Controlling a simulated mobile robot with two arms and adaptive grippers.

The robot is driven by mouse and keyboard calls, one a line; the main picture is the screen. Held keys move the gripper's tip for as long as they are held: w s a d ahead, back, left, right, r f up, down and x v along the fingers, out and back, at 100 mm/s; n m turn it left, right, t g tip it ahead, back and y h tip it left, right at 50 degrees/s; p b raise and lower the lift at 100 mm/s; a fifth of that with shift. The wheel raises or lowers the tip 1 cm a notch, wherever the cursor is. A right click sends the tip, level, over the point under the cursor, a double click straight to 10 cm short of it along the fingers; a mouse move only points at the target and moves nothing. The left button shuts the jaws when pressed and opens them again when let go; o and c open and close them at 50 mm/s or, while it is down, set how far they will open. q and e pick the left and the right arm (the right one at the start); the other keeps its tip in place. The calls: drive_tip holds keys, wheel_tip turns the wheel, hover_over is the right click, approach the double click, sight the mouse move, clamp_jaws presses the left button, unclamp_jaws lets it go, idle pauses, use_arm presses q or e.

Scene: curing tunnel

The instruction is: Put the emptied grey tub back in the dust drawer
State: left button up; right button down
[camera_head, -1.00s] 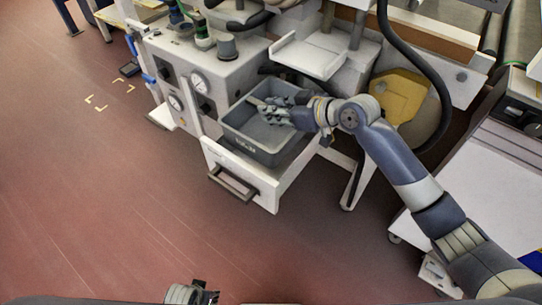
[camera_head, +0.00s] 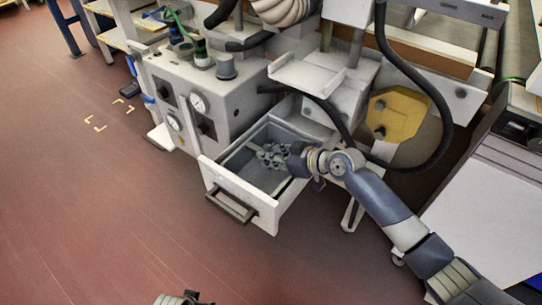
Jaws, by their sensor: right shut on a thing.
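The grey tub (camera_head: 247,171) sits down inside the open white dust drawer (camera_head: 262,208), with the drawer's walls showing around it. My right gripper (camera_head: 268,157) reaches in from the right and is shut on the tub near its far side. The gripper's fingers hide part of the tub's rim and inside, and I cannot tell whether the tub rests on the drawer's floor. My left gripper (camera_head: 182,300) only just shows at the bottom edge, far from the drawer, and its fingers cannot be made out.
The drawer's dark handle (camera_head: 231,205) faces the front left. A grey cabinet with gauges (camera_head: 198,103) stands left of the drawer. A white shelf (camera_head: 300,75) and a black hose (camera_head: 440,95) hang above and to the right.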

use_arm(q)
drive_tip(key=shift+r, duration=0.1)
use_arm(e)
drive_tip(key=c, duration=1.5)
unclamp_jaws()
drive_tip(key=shift+f, duration=0.1)
use_arm(q)
drive_tip(key=shift+w+r, duration=0.15)
drive_tip(key=shift+r, duration=0.15)
